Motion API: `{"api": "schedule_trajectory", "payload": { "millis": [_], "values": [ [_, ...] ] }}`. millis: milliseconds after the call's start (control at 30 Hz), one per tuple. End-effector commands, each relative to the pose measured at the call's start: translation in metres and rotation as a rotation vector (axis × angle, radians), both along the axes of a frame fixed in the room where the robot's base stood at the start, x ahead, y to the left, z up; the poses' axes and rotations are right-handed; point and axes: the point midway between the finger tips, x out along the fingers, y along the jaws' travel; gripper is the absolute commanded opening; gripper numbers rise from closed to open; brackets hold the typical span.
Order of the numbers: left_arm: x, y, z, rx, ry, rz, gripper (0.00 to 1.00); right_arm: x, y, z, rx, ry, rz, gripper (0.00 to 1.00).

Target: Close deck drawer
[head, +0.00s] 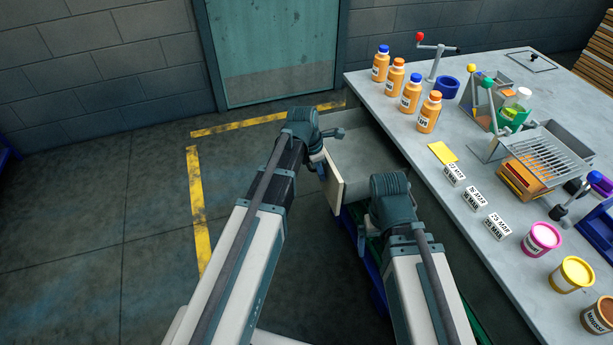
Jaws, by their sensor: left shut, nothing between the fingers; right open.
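The deck drawer (368,150) sticks out from the left side of the grey workbench. Its grey inside looks empty where it shows. Its pale front panel (334,186) faces left, toward my arms. My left gripper (319,168) is shut and empty, close against the outer side of the front panel near its far end. I cannot tell whether it touches. My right gripper (362,238) is open, low beside the near end of the drawer, and mostly hidden under its own wrist. My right wrist covers the drawer's near corner.
The workbench top (425,190) holds several orange bottles (411,92), white date blocks (474,201), a yellow note (442,152), a wire-rack device (545,155) and several tubs (541,239). Blue and green bins (372,268) stand below the drawer. The floor (100,240) to the left is clear.

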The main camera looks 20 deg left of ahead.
Motion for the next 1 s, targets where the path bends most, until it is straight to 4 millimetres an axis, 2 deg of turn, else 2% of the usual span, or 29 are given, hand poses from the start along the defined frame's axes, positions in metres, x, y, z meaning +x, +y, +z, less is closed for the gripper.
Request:
{"api": "schedule_trajectory", "payload": {
  "millis": [33, 200, 500, 733, 1000],
  "values": [
    [0.014, -0.016, 0.000, -0.001, -0.002, -0.006, 0.00, 0.000, 0.000, 0.000, 0.000, 0.000, 0.000, 1.00],
    [0.046, -0.063, 0.000, 0.000, -0.001, -0.007, 0.00, 0.000, 0.000, 0.000, 0.000, 0.000, 0.000, 1.00],
    [0.094, -0.134, 0.000, -0.001, -0.002, -0.003, 0.00, 0.000, 0.000, 0.000, 0.000, 0.000, 0.000, 1.00],
    [0.115, -0.168, 0.000, -0.001, -0.001, -0.002, 0.00, 0.000, 0.000, 0.000, 0.000, 0.000, 0.000, 1.00],
    [0.124, -0.182, 0.000, 0.001, -0.001, 0.000, 0.00, 0.000, 0.000, 0.000, 0.000, 0.000, 0.000, 1.00]
  ]
}}
